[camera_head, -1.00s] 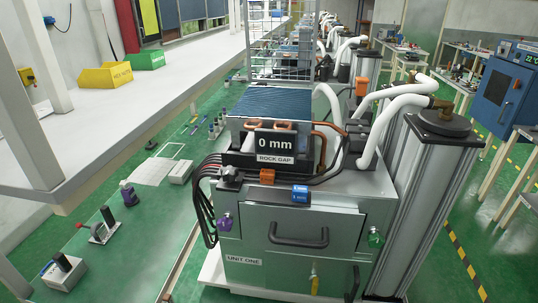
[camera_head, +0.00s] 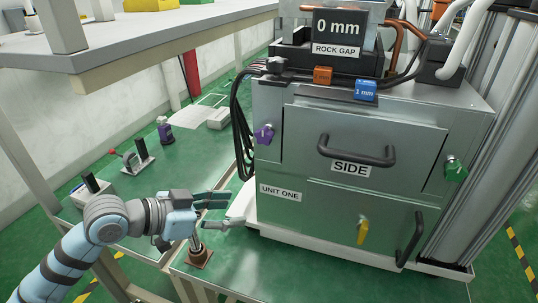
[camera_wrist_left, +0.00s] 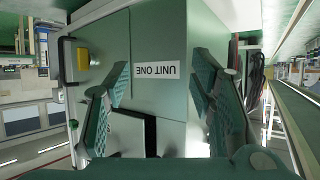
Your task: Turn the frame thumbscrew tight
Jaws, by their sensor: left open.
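The green-grey cabinet marked UNIT ONE (camera_head: 330,140) carries a purple knob (camera_head: 264,134) at its left edge and a green knob (camera_head: 455,170) at its right. A black lobed knob (camera_head: 277,64) sits on the cabinet's top left corner. None is labelled as the frame thumbscrew, so I cannot tell which it is. My left gripper (camera_head: 228,210) is open and empty, low and left of the cabinet, below the purple knob. In the left wrist view its open fingers (camera_wrist_left: 160,75) frame the cabinet front, with the UNIT ONE label upside down.
A black handle (camera_head: 356,152) and a yellow lever (camera_head: 362,231) stick out from the cabinet front. Black cables (camera_head: 242,125) hang at its left side. A small post on a brown base (camera_head: 199,256) stands under my left gripper. A white bench (camera_head: 170,42) overhangs the left.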

